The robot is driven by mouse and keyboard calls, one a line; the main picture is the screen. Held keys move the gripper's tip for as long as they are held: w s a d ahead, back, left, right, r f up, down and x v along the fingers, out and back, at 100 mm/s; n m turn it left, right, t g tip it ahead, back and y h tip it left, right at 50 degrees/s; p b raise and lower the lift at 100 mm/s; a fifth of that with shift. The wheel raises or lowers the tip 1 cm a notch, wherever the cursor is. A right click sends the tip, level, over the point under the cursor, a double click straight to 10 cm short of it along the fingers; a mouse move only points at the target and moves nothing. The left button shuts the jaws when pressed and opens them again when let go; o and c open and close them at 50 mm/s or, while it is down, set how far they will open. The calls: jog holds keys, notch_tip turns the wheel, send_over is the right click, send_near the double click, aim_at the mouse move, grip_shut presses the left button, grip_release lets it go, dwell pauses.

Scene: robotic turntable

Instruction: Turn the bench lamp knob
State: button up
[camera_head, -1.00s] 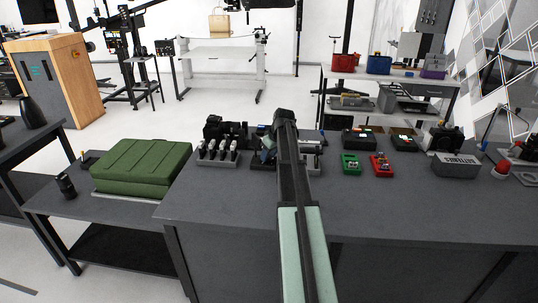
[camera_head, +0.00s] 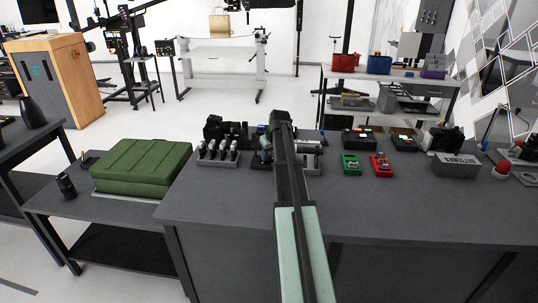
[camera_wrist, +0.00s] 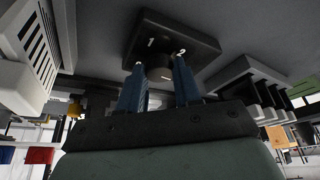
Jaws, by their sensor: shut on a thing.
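The lamp knob (camera_wrist: 157,74) is a dark round knob on a dark square base (camera_wrist: 205,46) marked with white numerals 1 and 2, seen in the wrist view. My gripper (camera_wrist: 159,68) has its two blue fingers on either side of the knob and is shut on it. In the head view my gripper (camera_head: 265,150) is small and partly hidden beside my forearm, at the back of the grey bench. The knob cannot be made out there, and no lamp can be clearly told.
A rack of several white-topped tools (camera_head: 218,150) stands just left of my gripper. A green bin (camera_head: 350,164) and a red bin (camera_head: 381,164) are to the right, with a batteries box (camera_head: 456,163) farther right. The front of the bench (camera_head: 400,210) is clear.

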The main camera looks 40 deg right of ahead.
jog(key=shift+a+m+h, duration=0.1)
jog(key=shift+m+h, duration=0.5)
jog(key=shift+m, duration=1)
jog(key=o, duration=1)
jog(key=shift+o, duration=0.2)
jog(key=v, duration=1.3)
jog(key=shift+a+r, duration=0.2)
jog(key=shift+r, duration=0.25)
